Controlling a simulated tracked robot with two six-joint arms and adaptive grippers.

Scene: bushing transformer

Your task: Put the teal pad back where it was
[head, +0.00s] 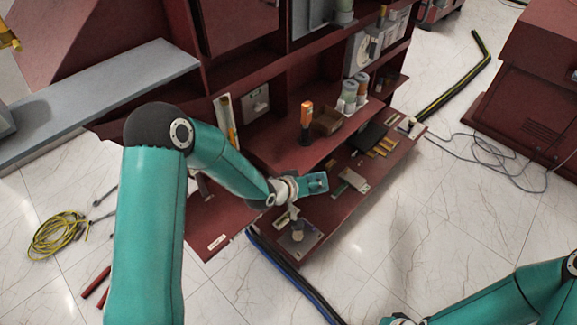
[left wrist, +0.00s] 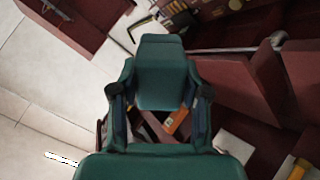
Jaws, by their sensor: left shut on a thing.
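My left gripper (head: 303,186) reaches over the front of the dark red bench from the left. The spot under the pad is partly hidden by the gripper.
On the lower shelf lie a pale block (head: 353,180), a black item (head: 370,135), brass pieces (head: 383,148) and a grey plate with a knob (head: 298,243). The upper shelf holds an orange device (head: 306,116), a brown box (head: 326,122) and pale cylinders (head: 349,92). Cables cross the floor.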

